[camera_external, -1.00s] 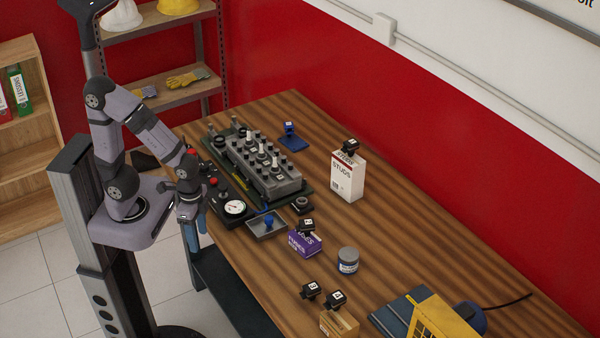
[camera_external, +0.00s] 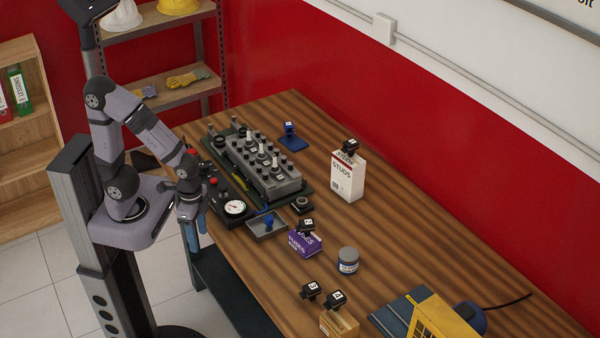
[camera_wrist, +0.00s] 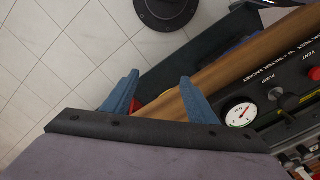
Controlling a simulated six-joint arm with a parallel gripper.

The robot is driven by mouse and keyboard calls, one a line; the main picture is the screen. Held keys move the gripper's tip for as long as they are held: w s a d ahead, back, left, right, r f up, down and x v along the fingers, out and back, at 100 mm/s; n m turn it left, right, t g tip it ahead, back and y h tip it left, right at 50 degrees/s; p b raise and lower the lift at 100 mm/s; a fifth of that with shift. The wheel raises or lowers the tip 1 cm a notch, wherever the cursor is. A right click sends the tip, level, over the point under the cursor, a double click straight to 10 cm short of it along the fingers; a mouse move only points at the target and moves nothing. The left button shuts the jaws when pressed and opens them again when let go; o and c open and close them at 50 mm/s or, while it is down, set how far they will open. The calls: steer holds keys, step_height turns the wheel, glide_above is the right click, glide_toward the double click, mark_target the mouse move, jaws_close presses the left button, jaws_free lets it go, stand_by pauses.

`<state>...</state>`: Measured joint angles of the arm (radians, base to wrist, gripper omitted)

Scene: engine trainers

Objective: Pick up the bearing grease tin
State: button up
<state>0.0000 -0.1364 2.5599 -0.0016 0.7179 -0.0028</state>
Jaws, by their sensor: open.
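The bearing grease tin appears to be the small round grey tin (camera_external: 348,261) with a blue and white label. It stands upright on the wooden table, right of the purple box, in the external view. Its label is too small to read, and it is not in the wrist view. My gripper (camera_external: 191,228) hangs at the table's left edge, beside the gauge panel and well apart from the tin. In the wrist view its two blue fingers (camera_wrist: 156,97) are spread apart with nothing between them.
A purple box (camera_external: 305,243) and a grey tray (camera_external: 266,226) lie between my gripper and the tin. The engine trainer (camera_external: 262,167), the gauge (camera_external: 235,207) and a white STUDS box (camera_external: 347,177) stand farther back.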

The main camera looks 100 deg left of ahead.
steer(key=shift+o, duration=0.2)
steer(key=o, duration=0.4)
steer(key=shift+c, duration=0.2)
steer(key=shift+r, duration=0.1)
